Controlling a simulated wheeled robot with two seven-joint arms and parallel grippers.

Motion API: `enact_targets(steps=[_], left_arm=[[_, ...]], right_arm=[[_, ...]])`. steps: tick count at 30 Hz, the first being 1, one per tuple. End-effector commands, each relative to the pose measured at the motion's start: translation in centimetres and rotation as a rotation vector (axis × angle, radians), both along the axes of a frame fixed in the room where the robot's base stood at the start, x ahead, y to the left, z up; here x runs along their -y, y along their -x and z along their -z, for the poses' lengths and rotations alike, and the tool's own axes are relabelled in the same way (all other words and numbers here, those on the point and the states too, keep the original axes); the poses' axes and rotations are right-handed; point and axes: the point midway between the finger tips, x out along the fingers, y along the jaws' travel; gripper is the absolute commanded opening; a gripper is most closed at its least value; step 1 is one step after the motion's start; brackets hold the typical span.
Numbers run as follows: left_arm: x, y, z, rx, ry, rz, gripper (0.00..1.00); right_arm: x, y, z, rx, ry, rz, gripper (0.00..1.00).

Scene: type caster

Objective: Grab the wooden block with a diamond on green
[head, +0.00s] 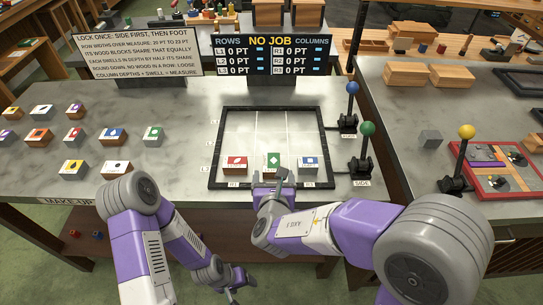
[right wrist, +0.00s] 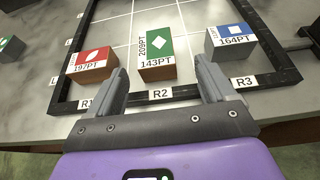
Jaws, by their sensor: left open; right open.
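A wooden block with a white diamond on green (head: 273,162) stands in the front row of the black-framed grid, above label R2. My right gripper (head: 276,180) is open at the frame's front edge. In the right wrist view its fingertips (right wrist: 160,75) are spread on either side of the block's near end, with nothing gripped. My left gripper (head: 236,284) is open and empty, low in front of the table. Another green block (head: 153,136) stands among the blocks at left.
A red block (right wrist: 91,63) stands left of the diamond block and a blue one (right wrist: 231,43) right, both in the grid frame (head: 217,125). Levers with blue (head: 352,88) and green (head: 367,129) knobs stand right of the frame. Several blocks sit on the left table.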

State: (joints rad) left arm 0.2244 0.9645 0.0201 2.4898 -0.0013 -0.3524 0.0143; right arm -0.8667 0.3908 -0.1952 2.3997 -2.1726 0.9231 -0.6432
Motion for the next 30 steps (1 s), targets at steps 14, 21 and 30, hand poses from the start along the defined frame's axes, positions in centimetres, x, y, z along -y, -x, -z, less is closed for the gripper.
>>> enact_targets(steps=[14, 21, 30], left_arm=[[0.0, 0.1, 1.7, -0.001, 0.0, -0.001, 0.69], [0.0, 0.1, 1.8, -0.001, 0.0, -0.001, 0.69], [0.0, 0.0, 1.8, -0.001, 0.0, -0.001, 0.69]], right_arm=[[-0.5, -5.7, 2.4, -0.003, 0.001, 0.004, 0.83], [-0.6, -6.9, 2.8, -0.003, -0.001, 0.001, 0.83], [-0.5, -6.8, 2.7, -0.003, -0.001, 0.001, 0.59]])
